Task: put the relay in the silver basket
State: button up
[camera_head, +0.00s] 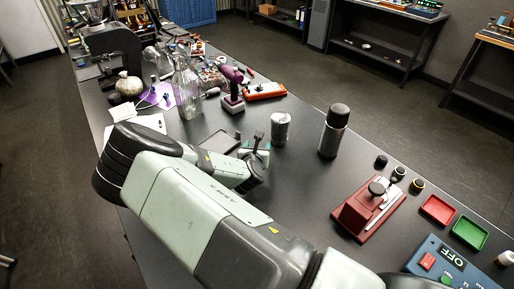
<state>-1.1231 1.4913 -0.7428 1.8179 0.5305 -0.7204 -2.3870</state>
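A small silvery cylindrical container (280,130) stands upright on the dark workbench, right of my wrist; it may be the silver basket, but I cannot be sure at this size. I cannot pick out the relay; it may be hidden behind my arm or among the small parts. My arm crosses the bench from the lower right, bends at the left and points back right. The wrist ends just in front of a small green item with an upright dark piece (258,140). My gripper's fingers are hidden behind the wrist, so I cannot see what they hold.
A dark spray can (334,131) stands right of the container. A red device (368,209), red tray (438,209), green tray (469,232) and blue switch box (446,262) are at right. A glass flask (187,90), purple tool (233,90) and clutter stand behind.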

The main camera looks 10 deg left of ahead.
dwell(0.5)
notch_tip(320, 180, up, 7)
dwell(0.4)
